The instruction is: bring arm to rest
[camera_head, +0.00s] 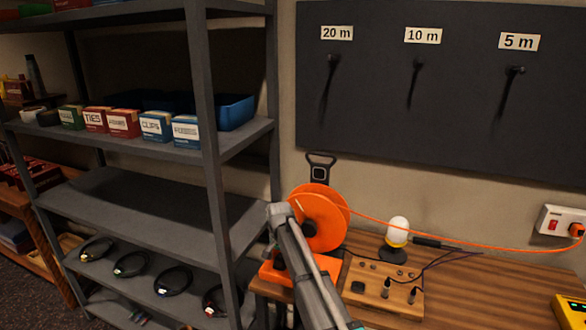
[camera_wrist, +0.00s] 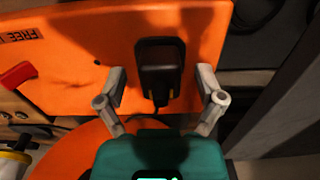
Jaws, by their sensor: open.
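My gripper (camera_wrist: 163,84) is open in the wrist view, its two grey fingers spread apart over an orange base plate (camera_wrist: 75,50) marked "FREE". The orange reel (camera_wrist: 95,150) lies partly hidden behind my teal gripper body. In the head view my grey arm reaches up in front of the orange reel (camera_head: 325,220), which stands on the desk. My gripper cannot be made out clearly there.
A wooden switch board (camera_head: 385,290) and a white bulb (camera_head: 398,232) stand right of the reel. An orange cable (camera_head: 450,239) runs to a wall socket (camera_head: 563,221). Grey shelves (camera_head: 110,190) stand left. A dark pegboard (camera_head: 450,90) with length labels hangs above.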

